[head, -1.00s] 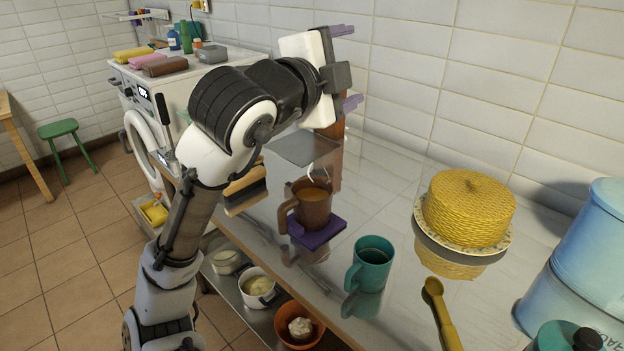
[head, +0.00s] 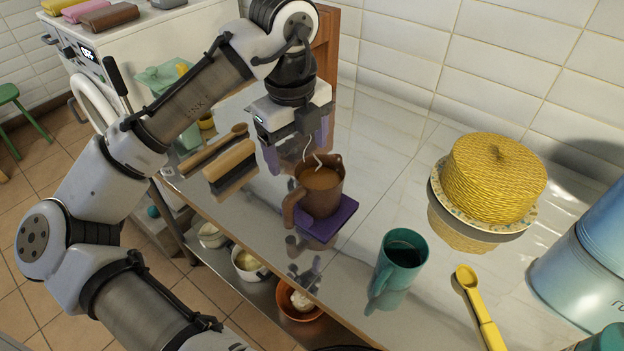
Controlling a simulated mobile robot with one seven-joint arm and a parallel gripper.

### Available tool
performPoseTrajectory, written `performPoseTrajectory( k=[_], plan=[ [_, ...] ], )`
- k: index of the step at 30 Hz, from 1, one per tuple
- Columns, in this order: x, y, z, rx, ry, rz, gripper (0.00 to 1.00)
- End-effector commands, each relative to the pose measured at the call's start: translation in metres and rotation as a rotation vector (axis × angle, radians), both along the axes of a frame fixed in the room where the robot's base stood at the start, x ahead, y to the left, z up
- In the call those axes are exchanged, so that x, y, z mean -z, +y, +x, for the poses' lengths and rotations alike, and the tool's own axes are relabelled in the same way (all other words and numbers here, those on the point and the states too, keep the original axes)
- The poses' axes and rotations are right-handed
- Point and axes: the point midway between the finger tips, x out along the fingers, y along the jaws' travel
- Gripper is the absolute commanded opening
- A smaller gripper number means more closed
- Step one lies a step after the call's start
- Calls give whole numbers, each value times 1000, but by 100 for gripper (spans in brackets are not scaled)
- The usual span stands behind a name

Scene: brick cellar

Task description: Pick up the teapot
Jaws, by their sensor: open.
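I cannot make out a clear teapot. A brown jug-like vessel (head: 318,190) with a handle at its left holds steaming brown liquid and stands upright on a purple mat (head: 335,222). A teal lidded object (head: 604,341) is cut off at the lower right corner, so I cannot tell what it is. My gripper (head: 294,154) points down, open and empty, above the counter just behind the brown vessel. Its fingers are partly hard to make out against the glossy counter.
A teal mug (head: 396,268), a yellow spoon (head: 480,308) and a yellow woven dome (head: 493,178) on a plate stand on the glossy counter (head: 390,150). Blue canisters (head: 585,265) are at the right. A brush (head: 231,166) and wooden spoon (head: 213,150) lie left of my gripper.

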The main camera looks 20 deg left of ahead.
Motion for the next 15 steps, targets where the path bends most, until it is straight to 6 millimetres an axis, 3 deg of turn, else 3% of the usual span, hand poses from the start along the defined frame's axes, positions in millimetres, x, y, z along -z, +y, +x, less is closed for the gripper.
performPoseTrajectory(
  k=[8,15],
  plan=[
    [17,9,-12,19,79,21,79],
    [63,8,-13,18,78,21,79]
  ],
)
